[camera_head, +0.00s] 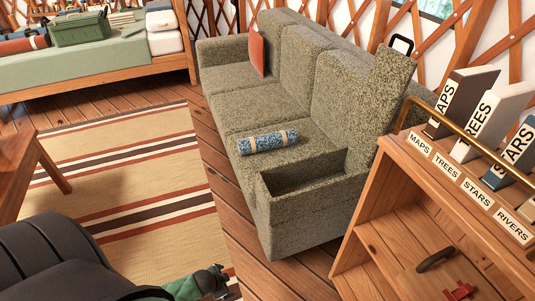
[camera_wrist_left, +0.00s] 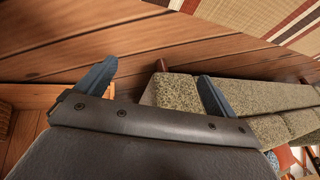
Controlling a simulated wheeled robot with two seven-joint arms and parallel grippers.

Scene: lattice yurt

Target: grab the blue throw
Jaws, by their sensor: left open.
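The blue throw (camera_head: 267,141) is a rolled, patterned blue-and-white bundle. It lies on the seat of the grey-green sofa (camera_head: 227,84), just behind the open box-shaped armrest (camera_head: 310,205). My left gripper (camera_head: 215,282) is low at the bottom of the head view, over the floor side in front of the sofa and well apart from the throw. In the left wrist view the two blue fingers of my left gripper (camera_wrist_left: 155,86) are spread with nothing between them. My right gripper is not in view.
A wooden shelf unit (camera_head: 440,205) with labelled books stands at the right, close to the sofa's near end. The armrest's raised lid (camera_head: 375,95) stands upright beside the throw. A striped rug (camera_head: 140,175) lies left of the sofa. A wooden table (camera_head: 28,170) is at the left.

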